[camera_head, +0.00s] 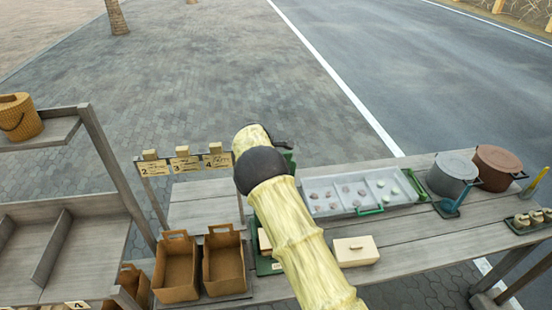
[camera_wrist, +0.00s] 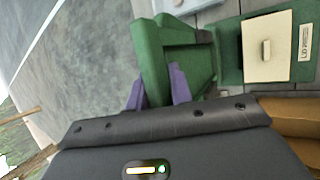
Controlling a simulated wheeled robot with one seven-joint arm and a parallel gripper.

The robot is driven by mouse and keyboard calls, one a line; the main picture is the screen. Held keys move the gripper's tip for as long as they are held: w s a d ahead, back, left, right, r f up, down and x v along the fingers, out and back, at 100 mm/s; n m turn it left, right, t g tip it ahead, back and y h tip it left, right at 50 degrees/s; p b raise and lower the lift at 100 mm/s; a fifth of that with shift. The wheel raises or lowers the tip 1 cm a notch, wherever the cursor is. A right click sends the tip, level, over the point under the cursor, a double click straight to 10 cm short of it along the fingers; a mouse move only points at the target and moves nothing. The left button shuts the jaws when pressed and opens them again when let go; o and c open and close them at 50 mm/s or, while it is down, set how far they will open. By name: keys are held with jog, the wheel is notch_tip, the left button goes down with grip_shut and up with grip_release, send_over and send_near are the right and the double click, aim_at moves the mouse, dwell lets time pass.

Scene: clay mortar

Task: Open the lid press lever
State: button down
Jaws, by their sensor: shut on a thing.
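The lid press is green, with a flat green base (camera_wrist: 229,52) in the wrist view. The green lever part of the press (camera_wrist: 155,58) stands close to the camera, apart from the cream lid. My gripper (camera_wrist: 160,88) is shut on this green part, with one purple finger on each side.
Right of my arm are a cream box (camera_head: 356,258), a grey tray with compartments (camera_head: 331,213), a grey pot (camera_head: 452,172) and a brown pot (camera_head: 497,165). Two brown baskets (camera_head: 176,278) stand at left, near number signs (camera_head: 184,166). Bare planks lie right of the cream box.

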jog(key=shift+w+f, duration=0.1)
jog(key=shift+w, duration=0.4)
jog(key=c, duration=1.4)
grip_release()
jog(key=shift+s+a, duration=0.1)
jog(key=shift+a, duration=0.05)
jog(key=b+v, duration=0.5)
jog(key=v, duration=1.2)
jog(key=shift+r, duration=0.2)
jog(key=shift+d, duration=0.25)
